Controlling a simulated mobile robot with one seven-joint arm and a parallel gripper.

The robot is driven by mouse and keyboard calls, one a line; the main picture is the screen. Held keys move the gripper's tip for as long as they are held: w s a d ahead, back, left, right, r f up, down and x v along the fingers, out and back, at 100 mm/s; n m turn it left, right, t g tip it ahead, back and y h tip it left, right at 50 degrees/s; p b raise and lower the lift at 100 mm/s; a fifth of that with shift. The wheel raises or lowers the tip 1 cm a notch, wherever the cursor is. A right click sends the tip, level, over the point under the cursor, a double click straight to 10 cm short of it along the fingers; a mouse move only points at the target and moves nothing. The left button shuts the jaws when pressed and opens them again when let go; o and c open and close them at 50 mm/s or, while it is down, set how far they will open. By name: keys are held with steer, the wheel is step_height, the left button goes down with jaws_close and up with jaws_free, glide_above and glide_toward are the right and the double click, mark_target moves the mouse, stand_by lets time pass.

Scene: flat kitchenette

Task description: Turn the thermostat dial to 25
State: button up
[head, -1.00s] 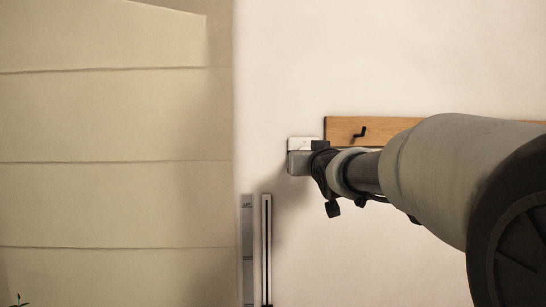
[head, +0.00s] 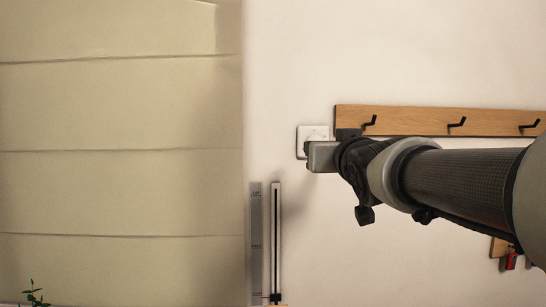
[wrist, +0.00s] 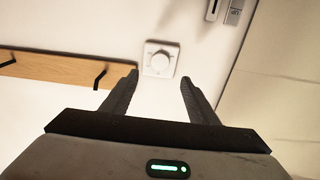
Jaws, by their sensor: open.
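The thermostat is a white square plate (wrist: 148,70) with a round dial (wrist: 160,62) on the wall. In the wrist view it shows beyond my open fingers, roughly between their tips and a little apart from them. In the head view part of the thermostat plate (head: 303,137) shows behind my gripper (head: 318,155), which hides the rest. My gripper (wrist: 158,78) is open and empty, with its two dark fingers spread. The dial's numbers are too small to read.
A wooden rail with black hooks (head: 420,121) is on the wall right of the thermostat, close to my wrist. A slim vertical fixture with a slot (head: 275,240) and a grey labelled strip (head: 255,240) are below. A pale blind (head: 120,110) fills the left.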

steer(key=s, duration=0.7)
steer(key=shift+b, duration=0.4)
steer(key=shift+w, duration=0.1)
steer(key=s+f+g+p, duration=0.1)
steer(key=s+f+g, duration=0.5)
steer(key=s+f, duration=0.4)
steer(key=s+a+f+g+p, duration=0.1)
steer(key=s+f+g, duration=0.5)
steer(key=f, duration=1.2)
steer(key=s+p, duration=0.1)
steer(key=s, duration=0.3)
steer(key=shift+s+f, duration=0.25)
steer(key=shift+s, duration=0.05)
